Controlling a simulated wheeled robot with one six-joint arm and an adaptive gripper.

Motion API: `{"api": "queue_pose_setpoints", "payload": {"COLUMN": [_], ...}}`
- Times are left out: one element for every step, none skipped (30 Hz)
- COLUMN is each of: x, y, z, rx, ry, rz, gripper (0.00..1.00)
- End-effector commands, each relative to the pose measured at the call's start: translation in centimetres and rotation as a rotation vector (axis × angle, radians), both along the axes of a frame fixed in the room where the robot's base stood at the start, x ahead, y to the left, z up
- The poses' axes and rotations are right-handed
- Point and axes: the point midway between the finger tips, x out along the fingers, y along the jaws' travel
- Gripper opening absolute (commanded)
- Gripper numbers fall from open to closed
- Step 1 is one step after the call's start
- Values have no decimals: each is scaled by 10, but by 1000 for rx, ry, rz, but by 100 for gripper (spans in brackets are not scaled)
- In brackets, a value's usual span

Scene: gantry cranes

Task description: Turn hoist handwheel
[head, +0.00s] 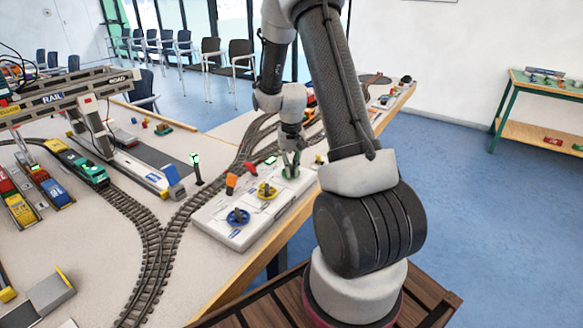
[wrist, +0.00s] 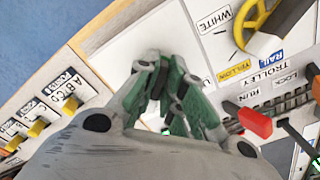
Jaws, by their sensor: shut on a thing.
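The control panel (head: 222,228) is a pale box at the table's edge with a blue handwheel (head: 238,216), a yellow handwheel (head: 267,191) and a green handwheel (head: 290,173) in a row. My gripper (head: 291,162) is over the green handwheel, at the panel's far end, and is shut on it; the fingers hide much of this wheel. In the wrist view my gripper (wrist: 165,75) points down at the panel with its fingers close together. The yellow handwheel (wrist: 262,22) is at the upper right, near a TROLLEY label. I cannot read a hoist label.
An orange lever (head: 231,182) and a red lever (head: 250,168) stand beside the wheels; the red lever (wrist: 255,122) is close to my fingers. Model tracks (head: 155,245), a green train (head: 90,171) and a RAIL crane (head: 60,98) fill the table.

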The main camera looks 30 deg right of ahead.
Motion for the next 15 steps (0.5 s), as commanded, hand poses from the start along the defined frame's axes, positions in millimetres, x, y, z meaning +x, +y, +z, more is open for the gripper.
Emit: {"api": "queue_pose_setpoints", "payload": {"x": [1,1,1,1,1,1,1,1,1,1,1,1,0,0,0], "y": [0,0,0,0,0,0,0,0,0,0,0,0,0,0,0], "z": [0,1,1,1,1,1,1,1,0,0,0,0,0,0,0], "rx": [-1,-1,-1,-1,-1,-1,-1,-1,-1,-1,-1,-1,0,0,0], "ry": [-2,-2,-2,-2,-2,-2,-2,-2,-2,-2,-2,-2,-1,-1,-1], "rz": [0,0,1,1,1,1,1,1,1,1,1,1,1,1,1], "gripper": [0,0,0,0,0,0,12,18,25,31,32,32,32,32,32]}}
